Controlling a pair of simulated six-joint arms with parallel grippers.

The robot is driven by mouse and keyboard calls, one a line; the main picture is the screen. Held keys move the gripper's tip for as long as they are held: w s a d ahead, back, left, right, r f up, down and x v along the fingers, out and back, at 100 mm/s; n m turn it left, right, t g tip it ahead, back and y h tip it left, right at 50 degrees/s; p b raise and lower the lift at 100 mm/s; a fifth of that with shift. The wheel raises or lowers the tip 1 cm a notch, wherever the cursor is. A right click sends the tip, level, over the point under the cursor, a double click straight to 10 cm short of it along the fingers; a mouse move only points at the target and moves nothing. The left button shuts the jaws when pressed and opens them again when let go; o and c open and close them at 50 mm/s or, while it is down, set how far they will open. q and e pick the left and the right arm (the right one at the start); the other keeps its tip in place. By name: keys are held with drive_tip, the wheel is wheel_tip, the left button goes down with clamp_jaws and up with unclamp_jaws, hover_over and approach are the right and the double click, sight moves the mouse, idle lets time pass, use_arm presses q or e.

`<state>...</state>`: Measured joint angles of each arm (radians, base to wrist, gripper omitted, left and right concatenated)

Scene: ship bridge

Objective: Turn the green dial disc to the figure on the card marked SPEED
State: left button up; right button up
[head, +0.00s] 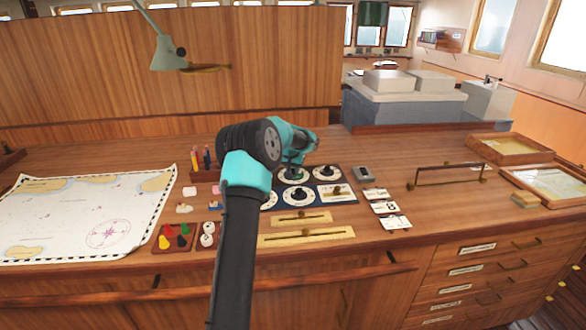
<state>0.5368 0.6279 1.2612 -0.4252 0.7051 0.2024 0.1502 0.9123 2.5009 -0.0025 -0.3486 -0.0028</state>
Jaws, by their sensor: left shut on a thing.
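The dial panel (312,184) is dark blue and lies on the wooden desk, with several white-rimmed dials. The green dial disc (294,174) is in its back row, with a greenish centre inside a white scale ring. My left gripper (295,162) points down onto it and is shut on its knob, which the fingers mostly hide. Where the disc points cannot be read. Small white cards (384,208) lie in a slanting row right of the panel; their print is too small to tell which is SPEED. My right gripper is not in view.
Other dials with black knobs (326,172) sit close beside. A chart (85,215) covers the left of the desk, near a tray of coloured pieces (175,237). A brass-railed frame (448,174) stands right. My arm hides part of the panel.

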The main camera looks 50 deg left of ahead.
use_arm(q)
drive_tip(key=n+g+y, duration=0.1)
drive_tip(key=n, duration=0.4)
drive_tip(key=shift+w+d, duration=0.1)
drive_tip(key=shift+g, duration=0.3)
drive_tip(key=o, duration=0.9)
drive_tip(key=shift+y, duration=0.3)
drive_tip(key=shift+o, duration=0.2)
drive_tip(key=shift+r, duration=0.15)
drive_tip(key=v, duration=1.7)
